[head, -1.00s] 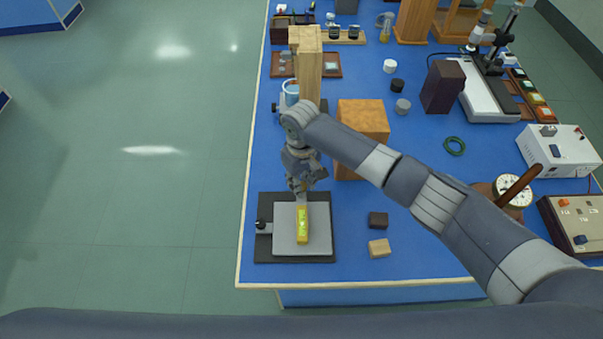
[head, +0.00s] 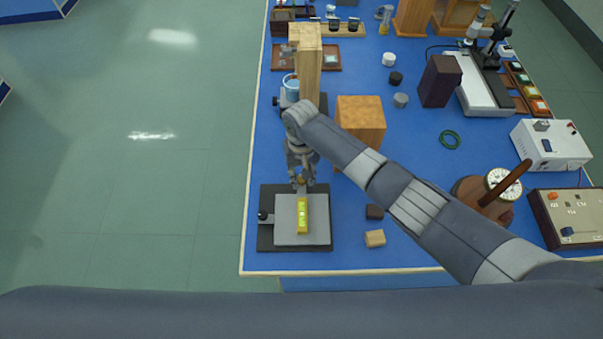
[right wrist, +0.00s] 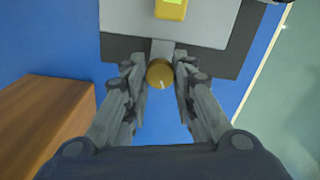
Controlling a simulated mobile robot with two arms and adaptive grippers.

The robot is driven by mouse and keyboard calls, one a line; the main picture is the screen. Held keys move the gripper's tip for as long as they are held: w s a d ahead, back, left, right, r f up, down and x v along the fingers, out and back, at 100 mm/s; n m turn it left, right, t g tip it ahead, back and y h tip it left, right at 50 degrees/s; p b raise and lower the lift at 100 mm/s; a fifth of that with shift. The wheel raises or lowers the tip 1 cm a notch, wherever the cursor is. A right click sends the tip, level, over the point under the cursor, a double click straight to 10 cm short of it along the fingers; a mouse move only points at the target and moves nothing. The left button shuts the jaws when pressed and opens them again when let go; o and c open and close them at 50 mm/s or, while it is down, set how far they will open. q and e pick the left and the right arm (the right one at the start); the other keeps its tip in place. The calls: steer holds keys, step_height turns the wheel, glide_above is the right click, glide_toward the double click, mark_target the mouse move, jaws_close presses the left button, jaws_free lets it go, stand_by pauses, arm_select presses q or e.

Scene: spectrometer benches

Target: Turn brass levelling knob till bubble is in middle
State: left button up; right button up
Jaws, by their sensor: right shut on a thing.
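The brass levelling knob (right wrist: 160,76), round with a pale mark on its face, sits at the edge of a levelling stand in the right wrist view. My right gripper (right wrist: 158,66) has a finger on each side of it and is shut on it. In the head view my right gripper (head: 300,180) points down at the far edge of the stand. A yellow bubble level (head: 302,215) lies on the light grey plate (head: 285,237), above a dark base (head: 264,238). Its vial glows green-yellow; the bubble's exact place is too small to tell. My left gripper is not in view.
A tan block (head: 361,122) and a tall wooden block (head: 308,62) stand beyond the stand. A dark block (head: 374,212) and a small wooden block (head: 375,238) lie to its right. A black side knob (head: 263,216) sticks out left, near the table edge.

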steer(key=o, duration=1.1)
step_height(320, 180, up, 12)
stand_by(0.5)
